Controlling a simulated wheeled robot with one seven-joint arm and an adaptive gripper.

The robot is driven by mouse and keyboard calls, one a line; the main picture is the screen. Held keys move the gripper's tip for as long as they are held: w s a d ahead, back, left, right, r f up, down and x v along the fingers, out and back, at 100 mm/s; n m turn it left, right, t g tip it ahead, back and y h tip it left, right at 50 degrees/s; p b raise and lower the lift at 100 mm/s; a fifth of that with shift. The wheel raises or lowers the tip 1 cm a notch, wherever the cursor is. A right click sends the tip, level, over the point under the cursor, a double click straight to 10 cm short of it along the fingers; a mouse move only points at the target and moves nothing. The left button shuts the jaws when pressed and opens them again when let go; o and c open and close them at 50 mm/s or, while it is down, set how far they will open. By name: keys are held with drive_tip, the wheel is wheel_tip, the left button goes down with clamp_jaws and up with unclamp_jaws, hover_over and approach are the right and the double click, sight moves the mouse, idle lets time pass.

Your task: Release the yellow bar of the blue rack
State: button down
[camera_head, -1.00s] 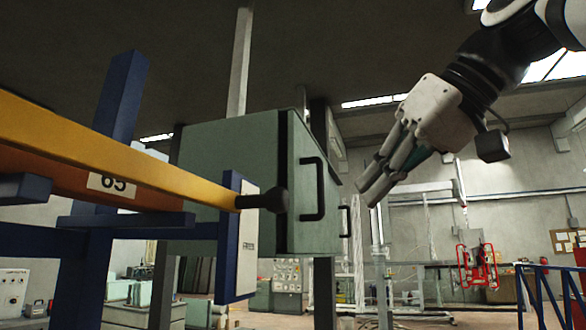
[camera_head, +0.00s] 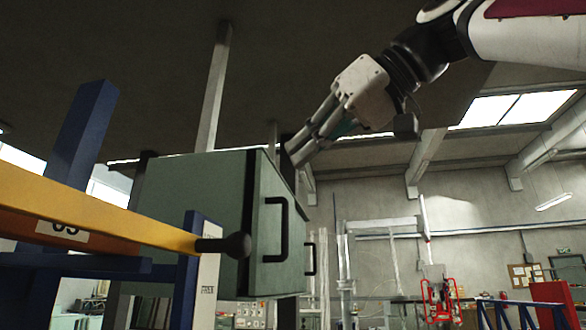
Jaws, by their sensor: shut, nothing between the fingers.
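The yellow bar (camera_head: 110,217) runs from the left edge toward the middle and ends in a black knob (camera_head: 236,245).
A grey-green cabinet (camera_head: 195,195) with black handles stands behind the knob. A grey post (camera_head: 213,90) rises above it. A red frame-like device (camera_head: 440,300) and blue railings (camera_head: 510,312) are far off at the right. The air right of the knob looks free.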

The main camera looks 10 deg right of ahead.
drive_tip(key=w+a+f, duration=0.6)
drive_tip(key=f, duration=0.1)
drive_tip(key=shift+w+a+b, duration=0.2)
drive_tip(key=shift+b, duration=0.2)
drive_tip(key=shift+f, duration=0.15)
wheel_tip(320, 180, down, 10)
drive_tip(key=b, duration=0.7)
drive_tip(key=shift+b, duration=0.35)
drive_tip(key=shift+r, duration=0.2)
